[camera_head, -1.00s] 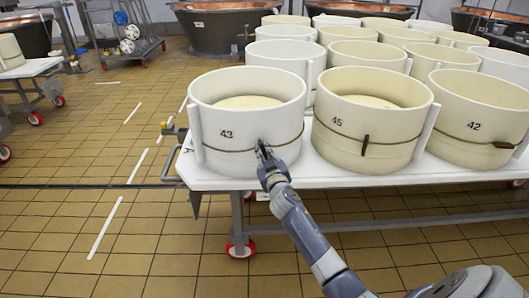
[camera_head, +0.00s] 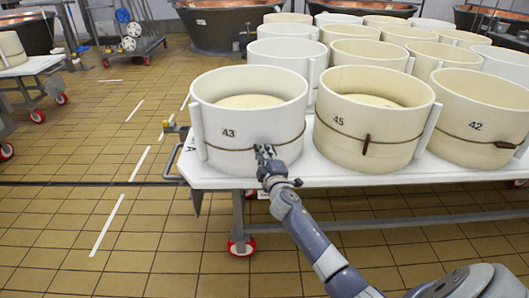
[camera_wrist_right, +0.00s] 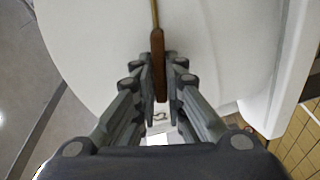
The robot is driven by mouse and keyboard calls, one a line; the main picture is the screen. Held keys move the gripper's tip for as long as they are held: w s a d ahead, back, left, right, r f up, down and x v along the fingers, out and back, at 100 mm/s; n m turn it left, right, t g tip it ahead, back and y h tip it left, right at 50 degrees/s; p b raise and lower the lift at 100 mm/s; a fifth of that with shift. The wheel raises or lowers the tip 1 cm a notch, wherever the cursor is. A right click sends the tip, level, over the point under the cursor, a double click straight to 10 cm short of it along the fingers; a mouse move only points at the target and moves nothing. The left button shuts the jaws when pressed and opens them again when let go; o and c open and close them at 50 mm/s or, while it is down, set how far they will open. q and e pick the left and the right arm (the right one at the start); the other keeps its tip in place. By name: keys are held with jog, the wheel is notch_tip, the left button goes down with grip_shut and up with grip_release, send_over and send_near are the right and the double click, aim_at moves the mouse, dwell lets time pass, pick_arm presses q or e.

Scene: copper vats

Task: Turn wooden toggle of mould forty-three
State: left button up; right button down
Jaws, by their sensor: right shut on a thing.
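The mould marked 43 (camera_head: 222,115) is a cream, open tub at the front left corner of the white table. A cord runs around it. My right gripper (camera_head: 266,152) is at its front wall, to the right of the number, and hides the toggle in the head view. In the right wrist view the brown wooden toggle (camera_wrist_right: 158,62) is between the fingers of my right gripper (camera_wrist_right: 158,80), which is shut on it. There the toggle lies in line with the cord (camera_wrist_right: 155,14). My left gripper is not in view.
Mould 45 (camera_head: 368,110) stands close on the right, with its toggle (camera_head: 366,144) upright. Mould 42 (camera_head: 475,105) stands further right, and several more moulds are behind. The white table (camera_head: 330,172) has red-wheeled legs.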

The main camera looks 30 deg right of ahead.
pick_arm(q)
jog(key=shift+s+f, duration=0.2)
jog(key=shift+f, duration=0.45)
pick_arm(e)
jog(key=shift+f+n, duration=0.15)
jog(key=shift+n, duration=0.8)
jog(key=shift+f+n, duration=0.1)
jog(key=shift+n, duration=0.85)
jog(key=c, duration=1.7)
grip_release()
jog(key=shift+o, duration=0.2)
jog(key=shift+r, duration=0.1)
jog(key=v, duration=1.2)
jog(key=shift+a, duration=0.1)
